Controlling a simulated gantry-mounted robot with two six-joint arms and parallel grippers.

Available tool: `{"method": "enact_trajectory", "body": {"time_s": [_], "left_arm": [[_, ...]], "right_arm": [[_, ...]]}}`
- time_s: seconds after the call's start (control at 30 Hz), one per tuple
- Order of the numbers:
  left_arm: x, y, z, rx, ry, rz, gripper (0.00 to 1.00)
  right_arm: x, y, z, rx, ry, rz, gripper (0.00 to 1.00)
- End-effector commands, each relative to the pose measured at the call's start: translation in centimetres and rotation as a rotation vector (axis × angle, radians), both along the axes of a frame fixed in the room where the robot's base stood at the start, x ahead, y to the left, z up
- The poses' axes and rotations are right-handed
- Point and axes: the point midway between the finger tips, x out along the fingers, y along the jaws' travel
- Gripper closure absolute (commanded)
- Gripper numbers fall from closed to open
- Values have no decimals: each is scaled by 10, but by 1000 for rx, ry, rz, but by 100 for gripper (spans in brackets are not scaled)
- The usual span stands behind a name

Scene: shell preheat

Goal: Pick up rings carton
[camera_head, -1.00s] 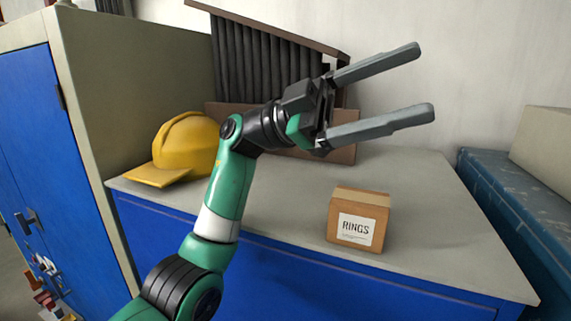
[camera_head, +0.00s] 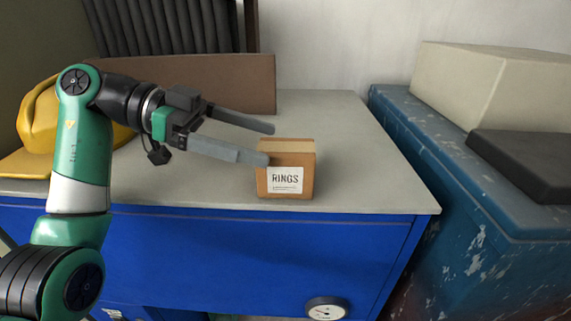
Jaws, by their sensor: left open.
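The rings carton (camera_head: 291,155) is a small brown box with a white label reading "RINGS". It stands upright near the front edge of the grey-topped blue cabinet (camera_head: 352,150). My left gripper (camera_head: 268,143) is open, its two grey fingers pointing right toward the carton. The nearer fingertip overlaps the carton's upper left edge in the picture; I cannot tell whether it touches. The farther fingertip shows just behind and above the carton's top left. Nothing is between the fingers. My right gripper is not in view.
A yellow hard hat (camera_head: 38,125) sits at the left, partly behind my arm. A brown board (camera_head: 215,82) stands at the back. A worn blue chest (camera_head: 440,140) at the right bears a beige box (camera_head: 490,85) and a dark slab (camera_head: 530,160). The cabinet top right of the carton is clear.

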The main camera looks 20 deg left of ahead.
Motion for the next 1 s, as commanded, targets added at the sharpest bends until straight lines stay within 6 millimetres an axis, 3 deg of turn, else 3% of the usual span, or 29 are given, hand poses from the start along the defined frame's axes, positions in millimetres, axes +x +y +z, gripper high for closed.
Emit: {"method": "enact_trajectory", "body": {"time_s": [0.33, 0.6, 1.0], "left_arm": [[12, -44, -15, 0, 0, -3, 0], [13, -47, -18, 0, -1, 0, 2], [13, -47, -18, 0, -1, 0, 74]], "right_arm": [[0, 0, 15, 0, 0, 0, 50], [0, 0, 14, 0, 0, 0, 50], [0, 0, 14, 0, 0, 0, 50]]}}
